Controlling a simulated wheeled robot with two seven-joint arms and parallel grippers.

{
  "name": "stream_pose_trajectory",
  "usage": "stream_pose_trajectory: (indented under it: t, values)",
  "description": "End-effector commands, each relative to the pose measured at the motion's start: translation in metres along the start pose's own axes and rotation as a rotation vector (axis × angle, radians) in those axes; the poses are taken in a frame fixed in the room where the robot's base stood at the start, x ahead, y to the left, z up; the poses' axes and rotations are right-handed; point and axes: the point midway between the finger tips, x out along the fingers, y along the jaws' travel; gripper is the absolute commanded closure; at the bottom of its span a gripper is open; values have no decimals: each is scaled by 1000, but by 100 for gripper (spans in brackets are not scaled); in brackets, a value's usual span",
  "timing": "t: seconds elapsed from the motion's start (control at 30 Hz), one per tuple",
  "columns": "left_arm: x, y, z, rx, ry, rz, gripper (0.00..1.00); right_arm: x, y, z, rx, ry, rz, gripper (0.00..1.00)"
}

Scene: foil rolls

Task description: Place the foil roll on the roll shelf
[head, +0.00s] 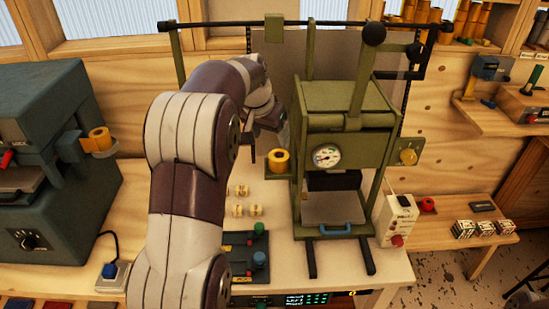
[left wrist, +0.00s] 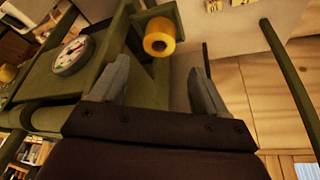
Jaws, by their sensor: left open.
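A golden foil roll (head: 279,160) sits on a small olive bracket (head: 270,176) on the left side of the olive press. In the left wrist view the foil roll (left wrist: 159,37) shows its end with a dark core hole, on the olive bracket (left wrist: 172,12). My left gripper (head: 262,148) is open and empty beside the roll, partly hidden by my arm. In the left wrist view, the roll lies beyond the spread fingertips (left wrist: 158,68), apart from both. Shelves at the upper right hold several golden rolls (head: 475,22). My right gripper is out of view.
The olive press (head: 345,100) with its dial (head: 326,156) stands close to the gripper. A blue-grey machine (head: 50,190) at left carries another golden roll (head: 100,139). Small yellow pieces (head: 240,210) and a control box (head: 246,254) occupy the bench in front.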

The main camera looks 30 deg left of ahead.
Motion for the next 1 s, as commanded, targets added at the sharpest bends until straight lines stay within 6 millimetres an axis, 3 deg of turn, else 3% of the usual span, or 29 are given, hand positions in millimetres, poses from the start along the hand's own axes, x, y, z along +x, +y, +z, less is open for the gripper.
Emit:
stream_pose_trajectory:
  t: [0.13, 0.23, 0.4, 0.5, 0.6, 0.7, 1.0]
  values:
    - [1, 8, 6, 0, -13, 4, 26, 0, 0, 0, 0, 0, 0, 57]
    - [15, 45, 40, 1, -65, 15, 26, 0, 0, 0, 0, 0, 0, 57]
    - [36, 123, 156, 21, -185, 20, 26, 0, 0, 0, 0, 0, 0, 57]
    - [37, 146, 218, 37, -234, 17, 26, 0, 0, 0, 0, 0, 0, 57]
    - [36, 156, 255, 46, -261, 15, 26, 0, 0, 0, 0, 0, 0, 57]
    - [36, 157, 267, 48, -272, 14, 26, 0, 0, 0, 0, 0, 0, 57]
    - [36, 157, 267, 47, -274, 14, 26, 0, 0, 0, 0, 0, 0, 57]
